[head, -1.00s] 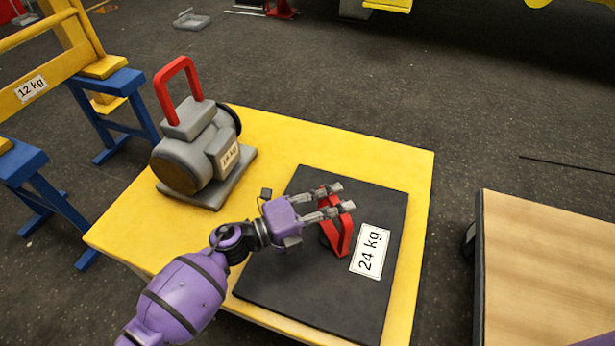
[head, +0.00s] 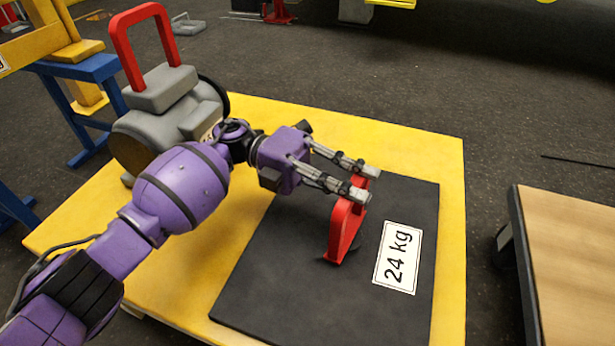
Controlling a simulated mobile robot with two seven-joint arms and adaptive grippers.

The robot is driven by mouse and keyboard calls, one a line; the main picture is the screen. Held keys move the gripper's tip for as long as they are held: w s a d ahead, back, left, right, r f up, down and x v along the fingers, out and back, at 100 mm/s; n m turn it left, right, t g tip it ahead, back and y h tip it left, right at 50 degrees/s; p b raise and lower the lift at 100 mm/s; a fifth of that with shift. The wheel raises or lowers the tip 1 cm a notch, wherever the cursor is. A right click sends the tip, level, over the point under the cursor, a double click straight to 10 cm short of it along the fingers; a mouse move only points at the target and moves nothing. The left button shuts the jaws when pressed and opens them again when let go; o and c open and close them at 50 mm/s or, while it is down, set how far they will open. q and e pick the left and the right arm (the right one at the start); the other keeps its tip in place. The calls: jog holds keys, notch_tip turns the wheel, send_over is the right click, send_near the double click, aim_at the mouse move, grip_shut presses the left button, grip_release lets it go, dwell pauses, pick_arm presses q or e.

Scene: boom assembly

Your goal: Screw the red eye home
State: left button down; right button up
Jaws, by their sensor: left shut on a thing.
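The red eye (head: 343,236) stands upright on the black plate marked 24 kg (head: 290,275), beside its white label. My left gripper (head: 365,184) is shut on the upper part of the red eye, with its two fingers reaching in from the left. The base of the eye meets the plate or sits very near it; I cannot see any thread or how deep it sits. My right gripper is not in view.
The plate lies on a yellow table (head: 420,150). A grey machine with a red handle (head: 168,88) stands at its back left, behind my left arm. A wooden-topped table (head: 575,250) is at the right, across a floor gap. Blue trestles (head: 85,68) stand at the left.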

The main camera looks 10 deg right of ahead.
pick_arm(q)
jog(key=shift+d+m+g+y+b, duration=0.15)
jog(key=shift+m+g+y+b, duration=0.7)
jog(key=shift+b, duration=0.2)
jog(key=shift+r+m+g+y+b, duration=0.1)
jog(key=shift+m+g+y+b, duration=0.7)
jog(key=shift+y, duration=0.35)
jog(key=shift+m+y, duration=0.25)
jog(key=shift+y, duration=0.15)
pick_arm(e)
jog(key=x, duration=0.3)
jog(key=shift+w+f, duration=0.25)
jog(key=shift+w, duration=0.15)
pick_arm(q)
jog(key=shift+s+g+y+b, duration=0.1)
jog(key=shift+g+y+b, duration=0.2)
jog(key=shift+g, duration=0.05)
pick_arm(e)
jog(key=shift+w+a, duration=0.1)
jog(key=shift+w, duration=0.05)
pick_arm(q)
jog(key=c, duration=1.7)
grip_release()
